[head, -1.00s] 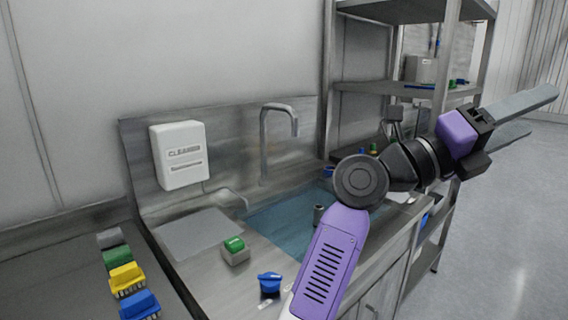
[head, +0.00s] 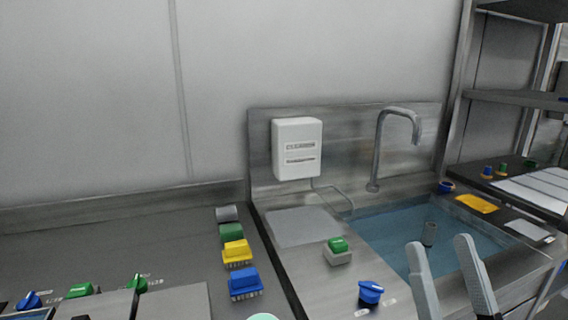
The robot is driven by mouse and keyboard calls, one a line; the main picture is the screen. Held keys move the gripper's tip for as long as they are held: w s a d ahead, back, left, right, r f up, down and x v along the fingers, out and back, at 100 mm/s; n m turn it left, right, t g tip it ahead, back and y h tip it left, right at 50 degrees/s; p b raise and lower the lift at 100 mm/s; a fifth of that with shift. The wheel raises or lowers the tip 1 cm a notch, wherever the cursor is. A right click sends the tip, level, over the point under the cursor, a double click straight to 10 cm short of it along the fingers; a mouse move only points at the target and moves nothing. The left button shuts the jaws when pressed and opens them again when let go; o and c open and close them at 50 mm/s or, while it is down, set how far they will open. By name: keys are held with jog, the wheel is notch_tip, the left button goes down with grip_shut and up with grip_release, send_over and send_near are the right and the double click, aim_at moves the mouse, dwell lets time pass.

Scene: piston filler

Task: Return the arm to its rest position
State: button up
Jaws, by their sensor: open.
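My gripper (head: 445,272) shows at the lower right of the head view. Only its two grey fingers are in view, pointing up and spread apart, with nothing between them. They appear in front of the sink counter's front part, to the right of the blue knob. The rest of my arm is out of view.
The sink basin (head: 392,236) holds a small grey cylinder (head: 429,233); a faucet (head: 378,150) rises behind. A white cleaner box (head: 297,148) is on the backsplash. A green button (head: 338,245), a blue knob (head: 370,292) and several coloured brushes (head: 236,252) are on the counters. Shelving (head: 510,98) stands right.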

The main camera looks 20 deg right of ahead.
jog(key=s+a+f+n+g+y, duration=0.1)
jog(key=s+a+f+g+y, duration=0.2)
jog(key=f, duration=0.6)
jog(key=s+a+f+n+g+y, duration=0.1)
jog(key=s+a+f+n+g, duration=0.2)
jog(key=f, duration=0.5)
jog(key=s+a+f+m+g, duration=0.1)
jog(key=s+a+f+g, duration=0.15)
jog(key=s+f, duration=0.4)
jog(key=s+a+f+m+g, duration=0.1)
jog(key=s+f+g, duration=0.3)
jog(key=s, duration=0.5)
notch_tip(320, 180, up, 12)
jog(key=p, duration=1.2)
jog(key=shift+s+d+r+h+p, duration=0.15)
jog(key=shift+s+d+h+p, duration=0.15)
jog(key=shift+s+d+p, duration=0.1)
